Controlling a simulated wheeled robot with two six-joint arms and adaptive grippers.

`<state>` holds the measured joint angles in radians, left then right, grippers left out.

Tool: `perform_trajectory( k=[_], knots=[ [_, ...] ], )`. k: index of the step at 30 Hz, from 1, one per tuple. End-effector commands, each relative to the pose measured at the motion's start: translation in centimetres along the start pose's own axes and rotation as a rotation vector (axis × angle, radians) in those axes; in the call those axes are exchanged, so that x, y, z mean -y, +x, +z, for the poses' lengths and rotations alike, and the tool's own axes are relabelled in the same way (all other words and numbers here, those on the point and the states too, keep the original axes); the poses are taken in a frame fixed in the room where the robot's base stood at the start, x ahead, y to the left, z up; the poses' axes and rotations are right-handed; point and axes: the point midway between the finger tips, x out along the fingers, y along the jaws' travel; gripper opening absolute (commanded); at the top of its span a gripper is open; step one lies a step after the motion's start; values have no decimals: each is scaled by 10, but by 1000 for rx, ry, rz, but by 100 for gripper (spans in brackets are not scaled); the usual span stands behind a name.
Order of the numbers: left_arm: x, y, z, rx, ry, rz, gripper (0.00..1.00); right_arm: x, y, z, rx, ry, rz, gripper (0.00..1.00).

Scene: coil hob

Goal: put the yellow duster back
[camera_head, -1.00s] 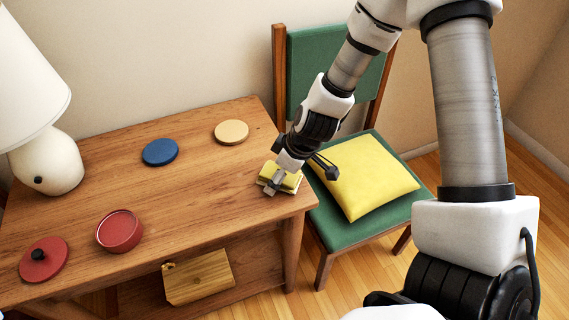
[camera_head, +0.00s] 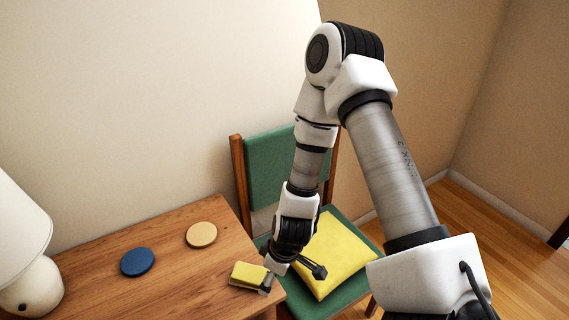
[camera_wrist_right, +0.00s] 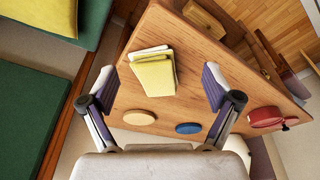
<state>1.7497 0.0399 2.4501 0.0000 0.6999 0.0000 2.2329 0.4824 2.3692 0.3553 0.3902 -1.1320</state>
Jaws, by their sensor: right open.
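The yellow duster (camera_head: 249,274) is a folded cloth with a paler layer at its edge. It lies on the wooden table (camera_head: 180,275) near the corner by the chair. In the right wrist view the duster (camera_wrist_right: 153,72) shows in the gap between my fingers, which do not touch it. My right gripper (camera_wrist_right: 160,84) is open and empty. In the head view it is just right of the duster, its fingers partly hidden. My left gripper is not in view.
A blue disc (camera_head: 137,262) and a tan disc (camera_head: 201,235) lie on the table, with a lamp (camera_head: 25,255) at left. A green chair (camera_head: 270,165) with a yellow cushion (camera_head: 340,255) stands beside it. A red round container (camera_wrist_right: 265,117) shows in the wrist view.

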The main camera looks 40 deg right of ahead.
Motion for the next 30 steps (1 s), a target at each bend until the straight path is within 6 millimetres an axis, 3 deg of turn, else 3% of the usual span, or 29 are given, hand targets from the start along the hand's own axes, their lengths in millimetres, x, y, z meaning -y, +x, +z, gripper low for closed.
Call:
perform_trajectory(
  k=[1,3,6,10,30],
  knots=[
    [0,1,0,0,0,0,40,14,20,24,68,42,20,89],
    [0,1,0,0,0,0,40,35,42,54,130,135,46,89],
    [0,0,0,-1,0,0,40,69,66,91,186,261,52,89],
    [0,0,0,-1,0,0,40,101,80,121,225,375,35,89],
    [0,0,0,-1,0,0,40,107,82,125,228,411,31,89]
  ],
)
